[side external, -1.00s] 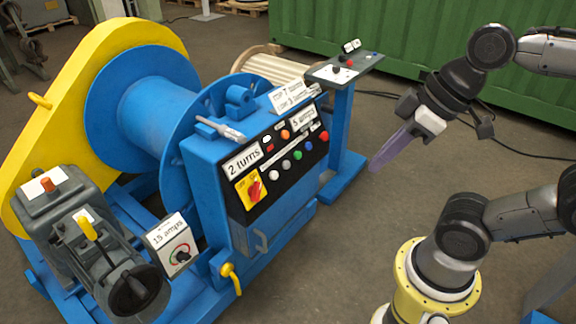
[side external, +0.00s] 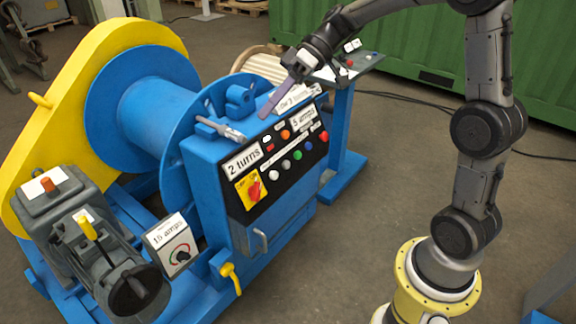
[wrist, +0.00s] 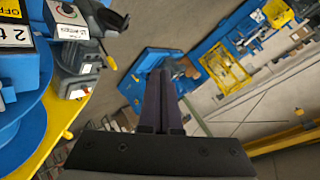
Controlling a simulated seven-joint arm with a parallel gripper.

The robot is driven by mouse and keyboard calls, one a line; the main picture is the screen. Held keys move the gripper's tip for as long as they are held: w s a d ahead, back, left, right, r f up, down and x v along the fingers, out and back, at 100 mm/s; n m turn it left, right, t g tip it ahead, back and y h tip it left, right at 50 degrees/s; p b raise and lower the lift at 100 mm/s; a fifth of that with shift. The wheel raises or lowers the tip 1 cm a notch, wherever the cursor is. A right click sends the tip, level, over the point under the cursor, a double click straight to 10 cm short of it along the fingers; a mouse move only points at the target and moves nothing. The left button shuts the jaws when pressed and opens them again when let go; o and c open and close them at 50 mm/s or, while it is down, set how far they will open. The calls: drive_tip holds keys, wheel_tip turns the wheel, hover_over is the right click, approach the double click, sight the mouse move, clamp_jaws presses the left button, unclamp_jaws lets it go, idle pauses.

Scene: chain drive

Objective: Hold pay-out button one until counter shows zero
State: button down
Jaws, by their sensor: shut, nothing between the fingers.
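The blue winch control cabinet (side external: 215,160) carries a black panel (side external: 290,180) with several coloured buttons, among them white (side external: 274,175), blue (side external: 286,167), green (side external: 298,155) and red (side external: 323,136). I cannot read which is pay-out button one. The counter sign (side external: 243,161) reads "2 turns"; it is partly seen in the wrist view (wrist: 14,36). My gripper (side external: 264,114) has long purple fingers, shut and empty, pointing down-left over the cabinet's top edge, above the panel. The fingers also show in the wrist view (wrist: 164,75). They partly hide the tilted sign on top; contact cannot be told.
A blue cable drum (side external: 125,105) with yellow guard (side external: 60,110) stands left. A post with a small button console (side external: 352,66) is behind my gripper.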

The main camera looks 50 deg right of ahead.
sight(286, 165)
drive_tip(key=w+d+f+m+t+y, duration=0.2)
drive_tip(key=w+d+f+m+t, duration=0.1)
drive_tip(key=w+d+f, duration=0.45)
drive_tip(key=w+d+f+m+t+y, duration=0.15)
drive_tip(key=w+d+f, duration=0.25)
drive_tip(key=d+f, duration=0.55)
drive_tip(key=s+d+f+m+t+h, duration=0.1)
drive_tip(key=s+d+f+m+t, duration=0.1)
drive_tip(key=d+f, duration=0.3)
drive_tip(key=s+d+f+m+t+h, duration=0.1)
drive_tip(key=s+d+f+m+t, duration=0.2)
drive_tip(key=f, duration=1)
drive_tip(key=s+d+m, duration=0.2)
drive_tip(key=d, duration=0.1)
drive_tip(key=shift+d, duration=0.2)
drive_tip(key=shift+m+h, duration=0.25)
drive_tip(key=w+f, duration=0.4)
drive_tip(key=w, duration=0.3)
drive_tip(key=shift+w, duration=0.4)
drive_tip(key=shift+w, duration=0.1)
drive_tip(key=shift+w+f, duration=0.2)
drive_tip(key=shift+w, duration=0.05)
